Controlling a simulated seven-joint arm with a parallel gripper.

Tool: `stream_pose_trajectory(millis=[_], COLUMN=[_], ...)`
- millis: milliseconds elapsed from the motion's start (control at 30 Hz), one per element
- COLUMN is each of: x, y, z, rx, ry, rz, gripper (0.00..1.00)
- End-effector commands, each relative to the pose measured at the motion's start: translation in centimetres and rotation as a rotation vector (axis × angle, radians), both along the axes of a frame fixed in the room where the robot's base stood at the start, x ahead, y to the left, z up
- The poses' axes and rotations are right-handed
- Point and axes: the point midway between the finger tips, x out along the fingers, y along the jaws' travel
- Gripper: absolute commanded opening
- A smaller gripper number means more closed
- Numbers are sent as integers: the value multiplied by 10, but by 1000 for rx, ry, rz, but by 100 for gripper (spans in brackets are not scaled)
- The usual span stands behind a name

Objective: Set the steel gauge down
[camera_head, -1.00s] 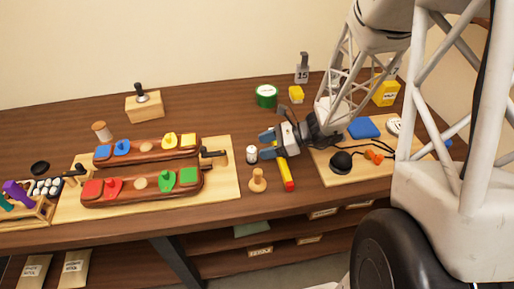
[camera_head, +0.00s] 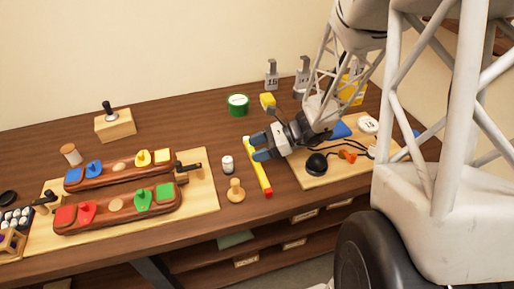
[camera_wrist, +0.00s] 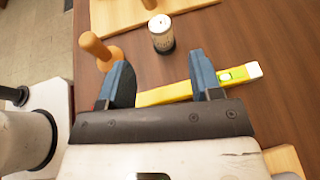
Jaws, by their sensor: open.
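Two grey metal pieces with numbered labels stand upright at the back of the table, a left one (camera_head: 271,74) and a right one (camera_head: 301,77). I cannot tell which is the steel gauge. My gripper (camera_head: 256,147) is open, well in front of them, by the yellow spirit level (camera_head: 258,169). In the wrist view its two blue-grey fingers (camera_wrist: 158,60) are spread, with the level (camera_wrist: 185,92) lying beneath and across them. No gauge shows between the fingers.
A wooden peg (camera_head: 235,191) and a small white-and-black jar (camera_head: 227,164) stand left of the level. A green tape roll (camera_head: 238,104) and a yellow block (camera_head: 267,101) are behind. A board with a black dome (camera_head: 317,163) and cables lies right.

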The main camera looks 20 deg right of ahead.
Motion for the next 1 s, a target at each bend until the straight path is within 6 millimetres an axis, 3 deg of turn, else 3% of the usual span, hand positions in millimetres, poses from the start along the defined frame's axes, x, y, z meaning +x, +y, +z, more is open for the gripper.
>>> stream_pose_trajectory(millis=[367, 567, 1000], x=[-1, -12, -77], y=[1, 8, 32], z=[1, 12, 67], rx=[-6, -56, -365], ry=[-4, -47, -308], rz=[6, 71, 451], gripper=[59, 59, 59])
